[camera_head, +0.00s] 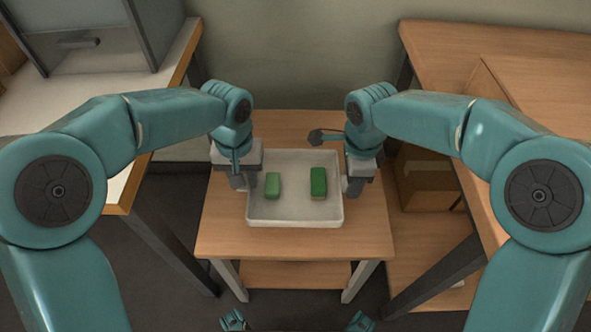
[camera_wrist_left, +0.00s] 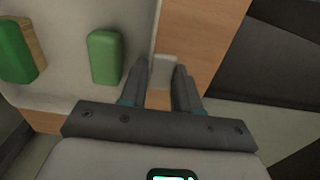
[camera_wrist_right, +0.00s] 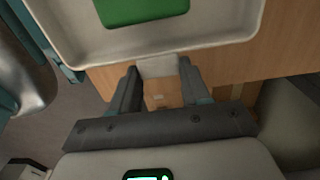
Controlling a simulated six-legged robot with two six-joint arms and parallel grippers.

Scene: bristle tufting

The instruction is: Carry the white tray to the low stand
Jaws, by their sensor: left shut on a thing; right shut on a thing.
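The white tray (camera_head: 295,212) is over the top of the low stand (camera_head: 225,240) in the head view. I cannot tell whether it rests on the wood or hangs just above it. Two green blocks lie in it, a smaller left one (camera_head: 272,186) and a taller right one (camera_head: 318,183). My left gripper (camera_head: 245,182) is at the tray's left side, shut on a pale tab (camera_wrist_left: 163,72) on its edge. My right gripper (camera_head: 354,188) is at the right side, shut on the matching tab (camera_wrist_right: 158,67).
A white-topped bench (camera_head: 150,100) stands at the left, with a grey cabinet (camera_head: 85,40) on it. A wooden table (camera_head: 520,70) stands at the right, with a cardboard box (camera_head: 428,185) beneath it. The stand has a lower shelf (camera_head: 295,274) and bare wood in front of the tray.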

